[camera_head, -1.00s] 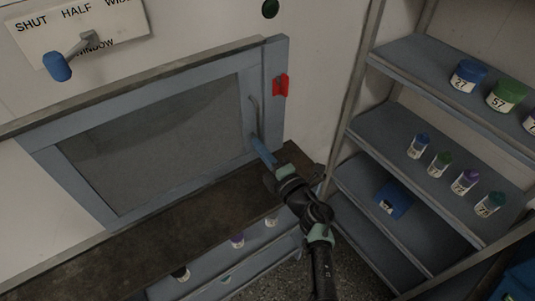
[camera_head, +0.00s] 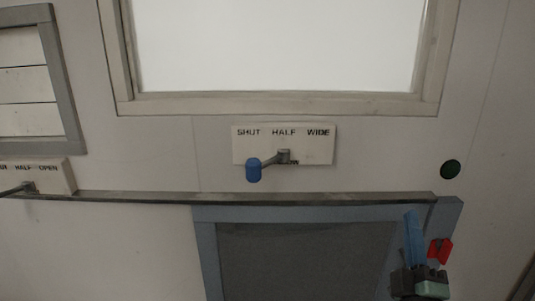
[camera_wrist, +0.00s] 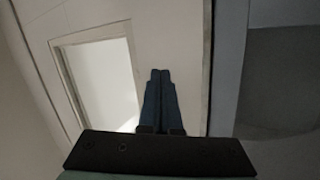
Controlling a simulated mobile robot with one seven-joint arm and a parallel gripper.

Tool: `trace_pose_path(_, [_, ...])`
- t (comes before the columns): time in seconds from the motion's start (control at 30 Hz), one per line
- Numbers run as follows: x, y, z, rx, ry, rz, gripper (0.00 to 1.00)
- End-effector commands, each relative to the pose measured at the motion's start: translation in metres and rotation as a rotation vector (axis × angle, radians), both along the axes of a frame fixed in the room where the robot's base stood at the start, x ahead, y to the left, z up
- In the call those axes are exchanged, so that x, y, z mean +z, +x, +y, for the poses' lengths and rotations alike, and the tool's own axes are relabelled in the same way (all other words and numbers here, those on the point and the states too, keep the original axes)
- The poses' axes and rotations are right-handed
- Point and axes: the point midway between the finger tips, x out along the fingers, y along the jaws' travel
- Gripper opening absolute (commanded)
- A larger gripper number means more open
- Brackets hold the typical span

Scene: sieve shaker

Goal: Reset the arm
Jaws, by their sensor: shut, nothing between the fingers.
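My gripper (camera_head: 412,222) is at the lower right of the head view, in front of the right side of a blue-grey framed door with a dark pane (camera_head: 300,262). Its blue fingers point up. In the wrist view my gripper (camera_wrist: 160,75) shows its two blue fingers together with nothing between them. The rest of my arm is mostly below the edge of the head view.
A red latch (camera_head: 439,251) is just right of my gripper. A window control plate (camera_head: 318,150) marked SHUT, HALF, WIDE has a blue-knobbed lever (camera_head: 253,171) near SHUT. A bright window (camera_head: 275,45) is above.

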Motion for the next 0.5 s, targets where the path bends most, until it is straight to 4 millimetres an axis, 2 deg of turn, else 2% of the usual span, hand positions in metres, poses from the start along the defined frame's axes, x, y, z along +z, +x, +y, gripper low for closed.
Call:
trace_pose_path(0.03, [0.039,-0.001,0.018,0.027,0.058,-0.094,0.0])
trace_pose_path(0.1, [0.088,-0.009,0.039,0.072,0.167,-0.208,0.0])
trace_pose_path(0.17, [0.128,-0.02,0.06,0.133,0.278,-0.301,0.0])
trace_pose_path(0.2, [0.153,-0.03,0.076,0.188,0.357,-0.355,0.0])
trace_pose_path(0.33, [0.217,-0.068,0.133,0.415,0.625,-0.473,0.0])
trace_pose_path(0.4, [0.24,-0.091,0.164,0.553,0.753,-0.492,0.0])
trace_pose_path(0.5, [0.262,-0.122,0.204,0.735,0.888,-0.483,0.0])
